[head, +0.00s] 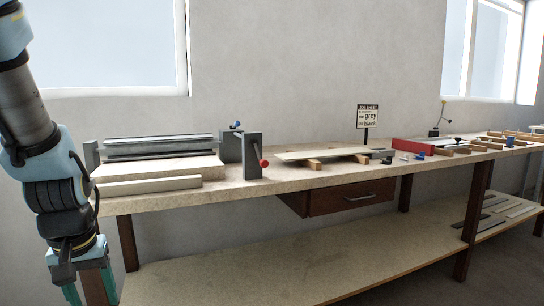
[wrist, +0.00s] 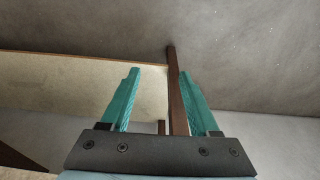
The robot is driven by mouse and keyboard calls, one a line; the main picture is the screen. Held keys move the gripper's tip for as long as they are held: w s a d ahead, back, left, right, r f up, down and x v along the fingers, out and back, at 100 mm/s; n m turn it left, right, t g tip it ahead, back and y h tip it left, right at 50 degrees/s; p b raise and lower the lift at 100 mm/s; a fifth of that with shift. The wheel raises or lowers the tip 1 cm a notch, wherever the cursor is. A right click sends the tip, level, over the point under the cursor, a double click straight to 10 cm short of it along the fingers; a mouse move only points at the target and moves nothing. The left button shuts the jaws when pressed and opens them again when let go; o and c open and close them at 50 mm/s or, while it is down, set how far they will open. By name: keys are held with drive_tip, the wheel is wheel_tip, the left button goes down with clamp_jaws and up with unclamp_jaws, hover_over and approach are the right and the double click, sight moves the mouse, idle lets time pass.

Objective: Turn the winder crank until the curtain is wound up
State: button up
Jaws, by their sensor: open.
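The winder stands at the left end of the bench, with grey end blocks; the near right block (head: 252,156) carries a crank with a red knob (head: 264,163). Dark and grey slats (head: 160,147), seemingly the curtain, lie between the end blocks above a pale board. How far the curtain is wound cannot be told. My gripper (head: 90,290) hangs low at the left, in front of the bench and well away from the crank. In the wrist view my gripper (wrist: 160,75) has its teal fingers apart with nothing between them; the crank is not visible there.
A blue knob (head: 237,125) sits behind the winder. A pale strip (head: 147,185) lies along the front edge of the bench (head: 225,196). A board on wooden blocks (head: 320,153), a sign (head: 368,115) and a red block (head: 412,146) stand further right. A drawer (head: 345,197) hangs below.

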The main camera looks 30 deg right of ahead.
sight(266, 164)
drive_tip(key=w+d+r+t+p, duration=0.2)
drive_tip(key=w+d+r+p, duration=0.25)
drive_tip(key=r+p, duration=0.45)
drive_tip(key=w+d+r+t+h, duration=0.15)
drive_tip(key=w+d, duration=0.25)
drive_tip(key=d, duration=0.4)
drive_tip(key=w+d+r+t+h+b, duration=0.1)
drive_tip(key=w+d+t, duration=0.2)
drive_tip(key=w+d, duration=0.3)
drive_tip(key=w+d+r+t+h, duration=0.1)
drive_tip(key=w+d+t, duration=0.15)
drive_tip(key=d, duration=0.65)
drive_tip(key=s+d+r+n+t+y, duration=0.15)
drive_tip(key=s+d+t, duration=0.25)
drive_tip(key=d, duration=0.4)
drive_tip(key=s+d+r+n+t+y, duration=0.1)
drive_tip(key=s+d+r+t, duration=0.2)
drive_tip(key=d, duration=0.6)
drive_tip(key=shift+m, duration=0.25)
drive_tip(key=w, duration=0.3)
drive_tip(key=w+f+p, duration=0.1)
drive_tip(key=w, duration=0.2)
drive_tip(key=w+p, duration=0.1)
drive_tip(key=w, duration=0.2)
drive_tip(key=shift+w+d+f, duration=0.15)
drive_tip(key=shift+d+f, duration=0.1)
clamp_jaws()
